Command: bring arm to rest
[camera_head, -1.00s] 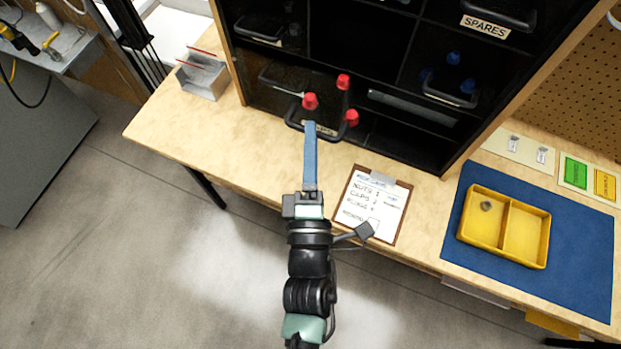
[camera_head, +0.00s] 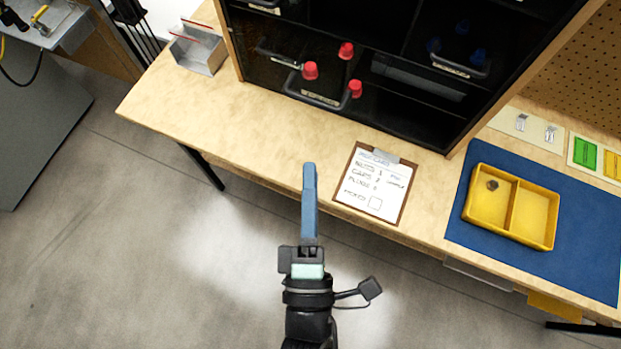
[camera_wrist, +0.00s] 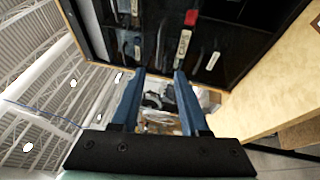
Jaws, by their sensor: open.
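My gripper (camera_head: 309,170) shows in the head view with its blue fingers in front of the bench's front edge, left of the clipboard and apart from it. The wrist view shows both blue fingers (camera_wrist: 158,80) spread apart with nothing between them, so it is open and empty. My arm runs down from it to the bottom edge of the head view.
A wooden bench (camera_head: 200,110) carries a black shelf unit (camera_head: 400,120) with red caps (camera_head: 346,50), a clipboard (camera_head: 373,190), a grey box (camera_head: 198,50), and a yellow two-part tray (camera_head: 511,207) on a blue mat (camera_head: 590,265). Open floor (camera_head: 150,260) lies in front.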

